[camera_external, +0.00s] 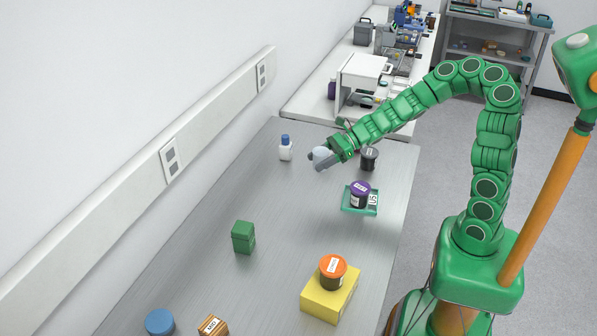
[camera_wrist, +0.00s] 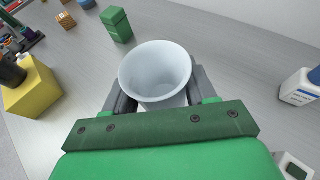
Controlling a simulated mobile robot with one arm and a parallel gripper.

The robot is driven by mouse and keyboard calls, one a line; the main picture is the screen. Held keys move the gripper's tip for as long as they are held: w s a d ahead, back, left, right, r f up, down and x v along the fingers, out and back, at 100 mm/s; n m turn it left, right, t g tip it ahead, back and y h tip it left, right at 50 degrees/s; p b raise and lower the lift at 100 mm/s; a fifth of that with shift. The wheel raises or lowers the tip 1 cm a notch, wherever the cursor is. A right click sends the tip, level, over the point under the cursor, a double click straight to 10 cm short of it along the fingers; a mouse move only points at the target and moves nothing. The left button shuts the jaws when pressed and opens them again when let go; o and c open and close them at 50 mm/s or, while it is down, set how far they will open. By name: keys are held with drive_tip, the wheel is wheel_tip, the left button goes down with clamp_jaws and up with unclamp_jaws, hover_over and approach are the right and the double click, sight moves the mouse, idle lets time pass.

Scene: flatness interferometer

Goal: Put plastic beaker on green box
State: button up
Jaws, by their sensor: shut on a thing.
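The plastic beaker (camera_wrist: 155,78) is pale and open-topped. My gripper (camera_external: 322,163) is shut on it near the far end of the table, and the beaker (camera_external: 321,154) is partly covered by the fingers in the external view. In the wrist view my gripper's fingers (camera_wrist: 158,98) stand on both sides of the beaker, with its mouth facing the camera. The green box (camera_external: 243,237) stands on the table to the lower left of my gripper, well apart from it. It also shows at the top of the wrist view (camera_wrist: 116,25).
A white bottle with a blue cap (camera_external: 286,150) stands left of my gripper. A dark jar (camera_external: 369,159) and a purple-lidded jar (camera_external: 360,194) on a green scale (camera_external: 346,208) are to the right. An orange-lidded jar (camera_external: 333,270) sits on a yellow block (camera_external: 318,302). Table around the green box is clear.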

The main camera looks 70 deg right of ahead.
drive_tip(key=w+a+r+n+g+y, duration=0.1)
drive_tip(key=a+r+n+g+y, duration=0.25)
drive_tip(key=a, duration=0.85)
drive_tip(key=a+r+n+g+y, duration=0.1)
drive_tip(key=a+r+n+g, duration=0.4)
drive_tip(key=a, duration=0.8)
drive_tip(key=m+t, duration=0.2)
hover_over(241, 228)
drive_tip(key=shift+g+h, duration=0.25)
drive_tip(key=shift+h, duration=0.1)
drive_tip(key=shift+s+d+f, duration=0.1)
drive_tip(key=shift+f, duration=2.05)
drive_tip(key=shift+s+d+f, duration=0.1)
drive_tip(key=shift+f, duration=2)
drive_tip(key=shift+w+a+f, duration=0.1)
drive_tip(key=shift+w+f, duration=0.1)
drive_tip(key=shift+f, duration=1.5)
drive_tip(key=shift+f, duration=0.1)
drive_tip(key=o, duration=1)
